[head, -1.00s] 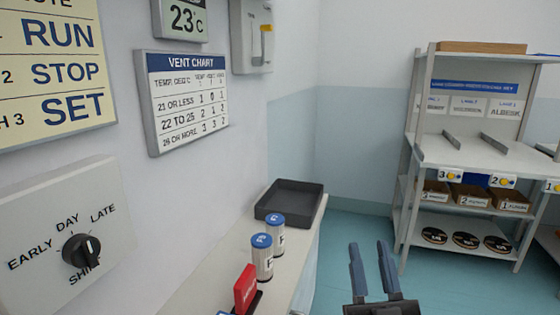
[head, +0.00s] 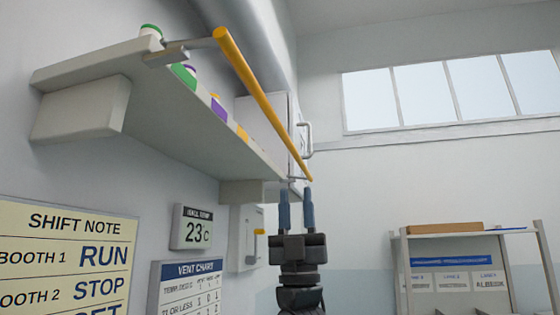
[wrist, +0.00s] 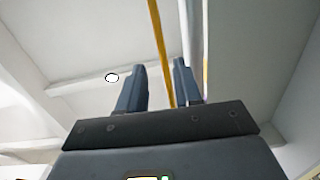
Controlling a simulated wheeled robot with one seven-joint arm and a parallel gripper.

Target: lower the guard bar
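The guard bar (head: 262,98) is a yellow rod on grey side arms along the front of a high wall shelf (head: 135,85). It slants from upper left to lower right in the head view. My gripper (head: 296,190) is upright with two blue fingers apart and empty, just below the bar's far end. In the wrist view the bar (wrist: 160,45) shows in the gap between the fingers of my gripper (wrist: 158,66). I cannot tell whether it lies between them in depth; no contact is visible.
Bottles with green, purple and orange parts (head: 219,107) stand on the shelf behind the bar. A white cabinet (head: 270,122) with a handle is beyond it. Signs (head: 70,255) hang on the left wall. A rack (head: 465,255) stands at the right, with free space before it.

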